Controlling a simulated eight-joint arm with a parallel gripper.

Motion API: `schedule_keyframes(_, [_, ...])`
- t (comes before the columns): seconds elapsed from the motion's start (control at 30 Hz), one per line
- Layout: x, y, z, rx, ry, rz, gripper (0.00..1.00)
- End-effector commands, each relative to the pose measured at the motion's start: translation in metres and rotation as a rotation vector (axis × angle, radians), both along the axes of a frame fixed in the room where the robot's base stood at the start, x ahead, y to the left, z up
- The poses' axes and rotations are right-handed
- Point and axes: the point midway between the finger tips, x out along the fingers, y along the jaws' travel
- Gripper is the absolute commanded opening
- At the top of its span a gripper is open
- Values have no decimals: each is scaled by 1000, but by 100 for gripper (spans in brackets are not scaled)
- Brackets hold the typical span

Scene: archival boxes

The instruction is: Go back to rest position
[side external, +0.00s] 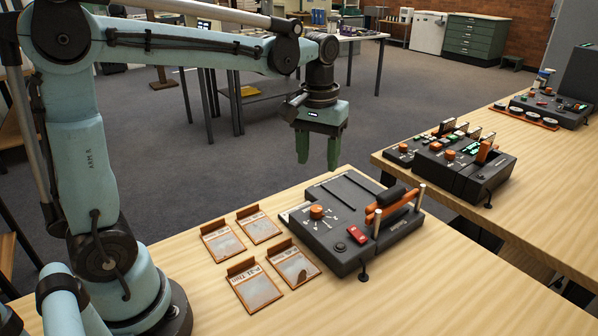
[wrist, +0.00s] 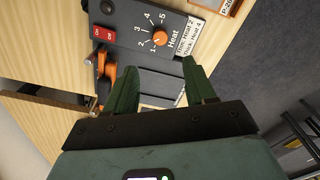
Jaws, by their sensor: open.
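My gripper (side external: 319,160) has green fingers that point down. It hangs in the air above the far edge of the near table, behind the dark sealer machine. Its fingers are apart with nothing between them, and they also show in the wrist view (wrist: 160,85). The sealer (side external: 340,233) lies flat on the table, with an orange dial, a red switch and an orange-handled lever at its right. In the wrist view the sealer's dial (wrist: 159,39) is marked Heat.
Several orange-edged clear sleeves (side external: 257,287) lie left of the sealer. A second table (side external: 540,160) at right carries more dark devices (side external: 466,160). A desk (side external: 345,37) and a green cabinet (side external: 474,38) stand farther back. Bare table (side external: 420,290) shows in front of the sealer.

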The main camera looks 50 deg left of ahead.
Motion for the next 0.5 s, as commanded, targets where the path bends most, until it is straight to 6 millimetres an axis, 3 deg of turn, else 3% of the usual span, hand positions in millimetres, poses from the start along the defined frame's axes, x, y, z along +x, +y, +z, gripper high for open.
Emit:
schedule_keyframes(0.27, [-35, -11, 2, 25, -188, -147, 55])
schedule_keyframes(0.5, [-68, -20, -10, 75, -393, -304, 55])
